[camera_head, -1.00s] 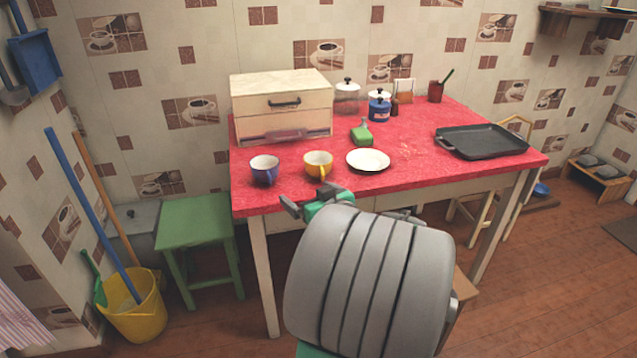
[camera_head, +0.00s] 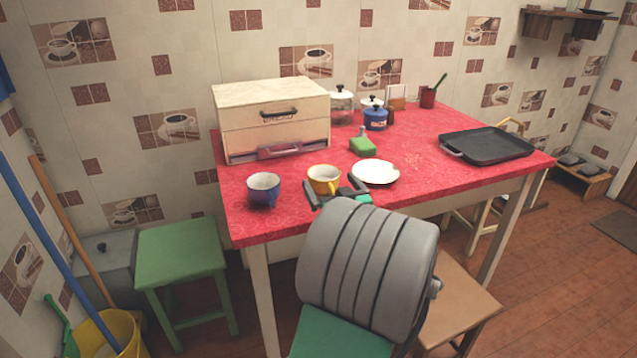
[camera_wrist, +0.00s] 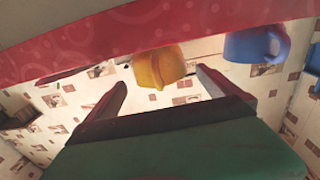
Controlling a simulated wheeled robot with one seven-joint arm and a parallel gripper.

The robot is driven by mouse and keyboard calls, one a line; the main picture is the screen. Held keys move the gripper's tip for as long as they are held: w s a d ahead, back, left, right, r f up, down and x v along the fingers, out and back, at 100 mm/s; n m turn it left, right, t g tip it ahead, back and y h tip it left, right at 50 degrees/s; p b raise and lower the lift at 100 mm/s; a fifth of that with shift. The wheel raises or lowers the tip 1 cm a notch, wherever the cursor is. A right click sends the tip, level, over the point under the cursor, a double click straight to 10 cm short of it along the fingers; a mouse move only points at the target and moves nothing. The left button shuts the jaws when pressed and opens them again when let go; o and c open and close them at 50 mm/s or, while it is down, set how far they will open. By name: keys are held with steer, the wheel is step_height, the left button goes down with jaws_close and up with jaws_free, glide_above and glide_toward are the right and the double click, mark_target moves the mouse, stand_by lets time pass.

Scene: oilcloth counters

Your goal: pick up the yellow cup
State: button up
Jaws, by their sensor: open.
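The yellow cup (camera_head: 322,181) stands upright near the front edge of the red table (camera_head: 300,222), between a blue cup and a white plate. My gripper (camera_head: 334,191) is at the table's front edge, just in front of the yellow cup, its fingers apart. They partly cover the cup's lower front in the head view. In the wrist view, the yellow cup (camera_wrist: 158,68) shows ahead of the gap between the open fingers of my gripper (camera_wrist: 161,80). Nothing is held. I cannot tell whether a finger touches the cup.
The blue cup (camera_head: 263,188) stands close on the left. The white plate (camera_head: 375,172) lies close on the right. A green stool (camera_head: 180,249) is left of the table.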

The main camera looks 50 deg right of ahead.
mark_target(324, 173)
steer(key=x, duration=0.4)
steer(key=shift+w+d+r, duration=0.15)
steer(key=shift+w+d, duration=0.1)
steer(key=shift+w, duration=0.1)
steer(key=c, duration=1.5)
steer(key=shift+r, duration=0.1)
